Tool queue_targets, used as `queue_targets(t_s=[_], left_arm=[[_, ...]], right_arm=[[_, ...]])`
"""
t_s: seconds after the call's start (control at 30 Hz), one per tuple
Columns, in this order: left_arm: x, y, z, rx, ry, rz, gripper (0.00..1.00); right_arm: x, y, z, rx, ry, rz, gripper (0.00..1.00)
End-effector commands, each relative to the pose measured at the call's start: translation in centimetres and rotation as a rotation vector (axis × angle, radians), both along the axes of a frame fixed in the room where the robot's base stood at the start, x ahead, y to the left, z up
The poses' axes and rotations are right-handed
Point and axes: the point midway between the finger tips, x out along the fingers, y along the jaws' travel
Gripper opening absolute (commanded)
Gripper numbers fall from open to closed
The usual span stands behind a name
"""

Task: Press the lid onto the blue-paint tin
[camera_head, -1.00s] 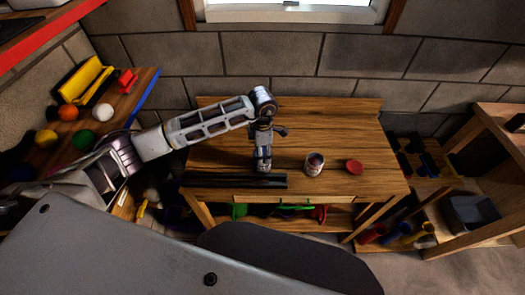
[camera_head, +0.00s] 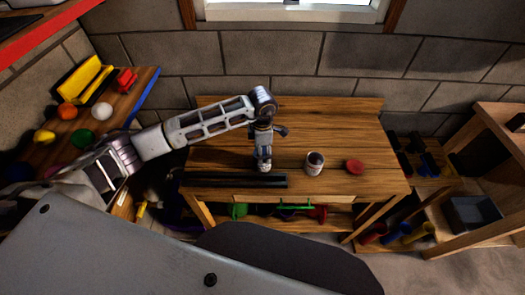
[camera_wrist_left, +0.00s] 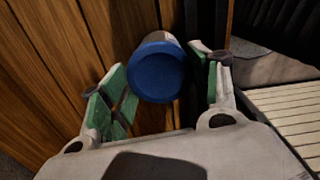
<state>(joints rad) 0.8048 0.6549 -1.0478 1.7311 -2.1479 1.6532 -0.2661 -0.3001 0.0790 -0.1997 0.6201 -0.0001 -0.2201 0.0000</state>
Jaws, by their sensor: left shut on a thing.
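My left gripper (camera_head: 263,152) points down over the wooden workbench (camera_head: 345,120). In the left wrist view its green-padded fingers (camera_wrist_left: 163,85) stand on both sides of a round blue lid (camera_wrist_left: 157,75), and it is shut on that lid. The pale side of a tin (camera_wrist_left: 165,36) shows just beyond the lid; whether the lid is fully seated cannot be told. In the head view a small pale tin (camera_head: 263,168) shows under the fingers, mostly hidden. My right gripper is not in view.
A second, open tin (camera_head: 314,164) stands right of the gripper, with a red lid (camera_head: 355,167) lying beyond it. Dark bars (camera_head: 230,181) lie along the bench's front edge. The back and right of the bench are clear. A side shelf (camera_head: 110,92) holds coloured balls.

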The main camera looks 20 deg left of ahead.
Motion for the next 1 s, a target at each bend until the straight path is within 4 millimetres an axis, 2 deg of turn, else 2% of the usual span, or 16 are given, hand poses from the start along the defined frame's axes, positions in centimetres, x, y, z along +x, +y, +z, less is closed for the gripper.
queue_targets(t_s=[0.87,0.9,1.0], left_arm=[[0.03,0.00,-0.31,0.000,0.000,0.000,0.50],[0.03,0.00,-0.32,0.000,0.000,0.000,0.64],[0.02,0.00,-0.32,0.000,0.000,0.000,0.77]], right_arm=[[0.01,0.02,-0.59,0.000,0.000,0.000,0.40],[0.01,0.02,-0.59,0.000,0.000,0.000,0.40],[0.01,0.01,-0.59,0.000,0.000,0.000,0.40]])
